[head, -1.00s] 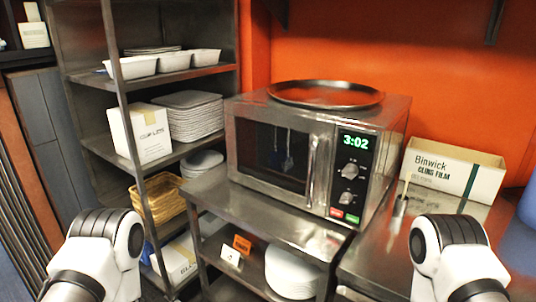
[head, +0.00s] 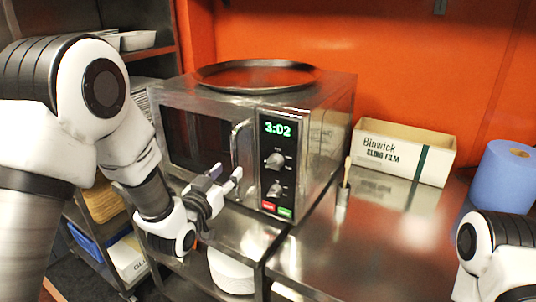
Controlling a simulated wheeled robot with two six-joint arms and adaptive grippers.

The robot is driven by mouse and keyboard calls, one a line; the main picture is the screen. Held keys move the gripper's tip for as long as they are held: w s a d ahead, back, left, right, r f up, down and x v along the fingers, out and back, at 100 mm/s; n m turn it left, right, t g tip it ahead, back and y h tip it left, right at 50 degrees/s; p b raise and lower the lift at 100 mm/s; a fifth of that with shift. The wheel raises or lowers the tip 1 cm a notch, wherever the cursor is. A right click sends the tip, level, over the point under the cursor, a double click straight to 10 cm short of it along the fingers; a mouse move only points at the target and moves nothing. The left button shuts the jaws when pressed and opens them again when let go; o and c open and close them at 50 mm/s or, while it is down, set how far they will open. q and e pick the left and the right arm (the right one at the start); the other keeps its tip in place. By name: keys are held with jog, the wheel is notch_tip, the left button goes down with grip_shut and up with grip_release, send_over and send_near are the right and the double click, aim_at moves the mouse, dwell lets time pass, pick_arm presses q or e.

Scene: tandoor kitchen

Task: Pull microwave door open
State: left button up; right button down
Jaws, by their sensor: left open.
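The steel microwave (head: 325,125) stands on a metal shelf unit, its dark-windowed door shut. Its vertical bar handle (head: 236,150) is at the door's right edge, beside the control panel with a green 3:02 display (head: 277,129). My left gripper (head: 228,178) is open in front of the door, its fingertips close to the lower part of the handle. I cannot tell whether they touch it.
A round dark tray (head: 256,74) lies on top of the microwave. White plates (head: 231,272) sit on the shelf below.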

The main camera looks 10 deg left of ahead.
aim_at(233, 158)
pick_arm(q)
jog(key=w, duration=0.2)
jog(key=w+p, duration=0.1)
jog(key=w, duration=0.1)
jog(key=w+p, duration=0.1)
jog(key=w, duration=0.2)
jog(key=shift+w+d+r, duration=0.1)
jog(key=shift+d+r, duration=0.15)
jog(key=shift+r, duration=0.05)
jog(key=shift+a, duration=0.25)
jog(key=shift+d, duration=0.1)
grip_shut()
pick_arm(e)
jog(key=shift+s+a+r, duration=0.1)
jog(key=shift+a+r, duration=0.05)
jog(key=shift+r, duration=0.5)
jog(key=shift+s+a+r, duration=0.1)
jog(key=shift+a+r, duration=0.05)
jog(key=shift+r, duration=0.45)
